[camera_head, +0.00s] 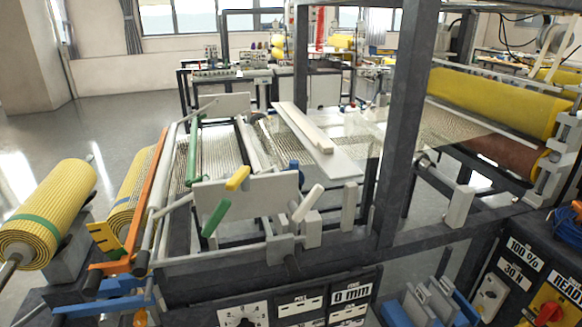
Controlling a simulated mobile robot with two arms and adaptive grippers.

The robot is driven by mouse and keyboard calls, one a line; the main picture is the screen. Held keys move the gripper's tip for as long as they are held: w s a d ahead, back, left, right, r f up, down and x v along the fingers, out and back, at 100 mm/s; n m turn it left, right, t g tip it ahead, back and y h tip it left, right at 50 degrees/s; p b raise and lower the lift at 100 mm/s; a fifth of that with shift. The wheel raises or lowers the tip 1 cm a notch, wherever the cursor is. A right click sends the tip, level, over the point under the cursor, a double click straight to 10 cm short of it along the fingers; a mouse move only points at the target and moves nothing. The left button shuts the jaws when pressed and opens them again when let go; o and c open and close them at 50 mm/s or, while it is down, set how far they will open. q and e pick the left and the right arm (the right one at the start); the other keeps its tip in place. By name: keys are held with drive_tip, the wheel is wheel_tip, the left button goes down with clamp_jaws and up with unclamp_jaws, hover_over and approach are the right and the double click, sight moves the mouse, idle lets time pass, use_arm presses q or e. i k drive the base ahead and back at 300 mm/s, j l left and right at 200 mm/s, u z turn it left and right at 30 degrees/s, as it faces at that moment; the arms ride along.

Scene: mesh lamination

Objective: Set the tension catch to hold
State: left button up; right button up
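I cannot tell for certain which part is the tension catch. Several small levers stand at the front of the laminating machine: a yellow handle (238,178), a green handle (215,218) and a cream handle (308,203). The yellow and green handles are at a pale side plate (262,193); the cream one leans up to the right beside it. No label on these levers is readable. A long orange bar (147,195) slopes along the machine's left end. Neither of my grippers shows in this view.
A dark upright post (398,130) rises in front of the machine's middle. Open floor (115,115) lies behind left.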

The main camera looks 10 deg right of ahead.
sight(242, 176)
drive_tip(key=j, duration=1.2)
drive_tip(key=k+j+z, duration=0.1)
drive_tip(key=j, duration=1.05)
